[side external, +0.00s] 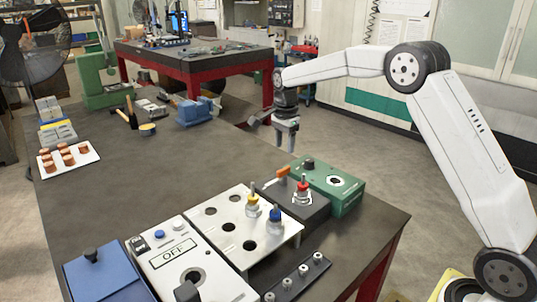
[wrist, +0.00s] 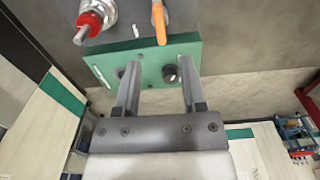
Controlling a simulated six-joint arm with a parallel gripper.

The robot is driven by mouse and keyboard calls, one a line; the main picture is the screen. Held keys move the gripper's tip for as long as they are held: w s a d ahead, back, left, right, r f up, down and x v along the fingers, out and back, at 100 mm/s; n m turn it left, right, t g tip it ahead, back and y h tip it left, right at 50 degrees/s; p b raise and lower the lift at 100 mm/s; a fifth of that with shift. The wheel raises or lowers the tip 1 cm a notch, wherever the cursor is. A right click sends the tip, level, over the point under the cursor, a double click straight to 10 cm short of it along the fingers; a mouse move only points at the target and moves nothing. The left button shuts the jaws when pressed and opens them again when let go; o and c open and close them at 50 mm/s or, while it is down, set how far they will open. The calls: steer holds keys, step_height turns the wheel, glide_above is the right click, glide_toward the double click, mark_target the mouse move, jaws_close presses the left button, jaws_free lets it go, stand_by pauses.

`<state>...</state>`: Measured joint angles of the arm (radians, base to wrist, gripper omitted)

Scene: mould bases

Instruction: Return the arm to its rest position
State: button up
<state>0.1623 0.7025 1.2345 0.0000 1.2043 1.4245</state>
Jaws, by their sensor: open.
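My gripper (side external: 289,146) is at the end of my raised white arm, above and beyond the far right side of the dark workbench (side external: 150,190). It is open and points down, with nothing between its fingers. In the wrist view my gripper (wrist: 158,78) shows two parted fingers overlapping the green box (wrist: 145,58) in the picture.
A grey block (side external: 290,212) carries a red-topped fitting (side external: 302,192) and an orange lever (side external: 292,174). A white holed plate (side external: 212,230) holds yellow- and blue-topped fittings. A white control box (side external: 215,283) reads OFF. Copper pieces lie on a white tray (side external: 88,163). The bench middle is clear.

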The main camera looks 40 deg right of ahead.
stand_by(0.3)
steer(key=s+a+f+n+t, duration=0.1)
steer(key=s+a+f+n, duration=0.1)
steer(key=s+n, duration=0.4)
steer(key=s+a+f+n, duration=0.3)
steer(key=s+n, duration=0.3)
steer(key=s, duration=0.6)
steer(key=s+a+f+n+t, duration=0.1)
steer(key=s+a+n, duration=0.3)
steer(key=s, duration=0.5)
steer(key=shift+f+n+t, duration=0.3)
steer(key=shift+f+n, duration=0.55)
steer(key=shift+n, duration=0.25)
